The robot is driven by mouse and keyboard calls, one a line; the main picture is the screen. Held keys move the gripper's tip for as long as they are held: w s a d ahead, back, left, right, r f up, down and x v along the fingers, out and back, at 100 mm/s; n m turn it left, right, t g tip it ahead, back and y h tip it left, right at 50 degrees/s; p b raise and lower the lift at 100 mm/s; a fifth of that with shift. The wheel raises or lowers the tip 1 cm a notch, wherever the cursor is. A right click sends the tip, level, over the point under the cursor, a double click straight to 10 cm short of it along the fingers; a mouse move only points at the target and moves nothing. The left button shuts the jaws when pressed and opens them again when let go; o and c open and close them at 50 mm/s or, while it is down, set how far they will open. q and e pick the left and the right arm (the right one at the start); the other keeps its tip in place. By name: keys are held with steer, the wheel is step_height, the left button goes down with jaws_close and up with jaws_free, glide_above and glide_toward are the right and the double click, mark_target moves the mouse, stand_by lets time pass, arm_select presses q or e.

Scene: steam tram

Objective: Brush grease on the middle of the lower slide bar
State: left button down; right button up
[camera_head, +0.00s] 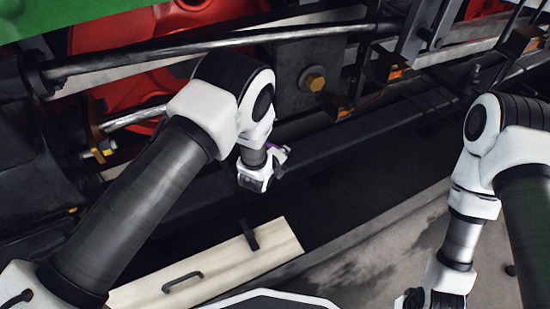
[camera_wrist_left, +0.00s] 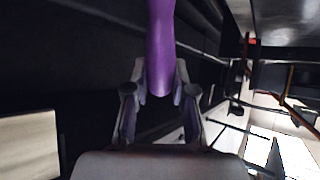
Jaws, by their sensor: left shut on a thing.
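My left gripper (camera_head: 262,172) hangs in front of the running gear, near the middle of the head view. In the left wrist view my left gripper (camera_wrist_left: 160,88) is shut on a purple handle (camera_wrist_left: 161,40), likely the grease brush. Only a sliver of purple shows in the head view, and no bristles can be made out. A long dark bar (camera_head: 350,138) runs below the block with the brass bolt; I cannot tell if it is the lower slide bar. My right gripper (camera_head: 428,300) is at the bottom edge, cut off, with its finger state unclear.
A bright upper rod (camera_head: 300,35), red wheels (camera_head: 190,20) and a dark cylinder (camera_head: 35,150) lie behind my left arm. The bolted block (camera_head: 300,85) stands right of my left elbow. A cream board with black handles (camera_head: 230,262) lies below. Grey floor shows at lower right.

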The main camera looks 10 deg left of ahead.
arm_select(q)
steer(key=shift+w+d+p, duration=0.8)
steer(key=shift+w+d, duration=1.4)
steer(key=shift+d, duration=0.8)
steer(key=shift+s+a+r+p, duration=0.1)
steer(key=shift+s+a+p, duration=0.3)
steer(key=shift+s+a, duration=0.4)
steer(key=shift+s+a+f+p, duration=0.1)
steer(key=shift+s+a+p, duration=0.4)
steer(key=shift+a, duration=0.55)
steer(key=shift+s+a+r+p, duration=0.1)
steer(key=shift+s+a+p, duration=0.25)
steer(key=shift+s+a, duration=0.45)
steer(key=s+a+p, duration=0.4)
steer(key=s+a, duration=0.5)
steer(key=a, duration=0.3)
steer(key=shift+s+a+p, duration=0.15)
steer(key=shift+a+p, duration=0.15)
steer(key=shift+p, duration=0.1)
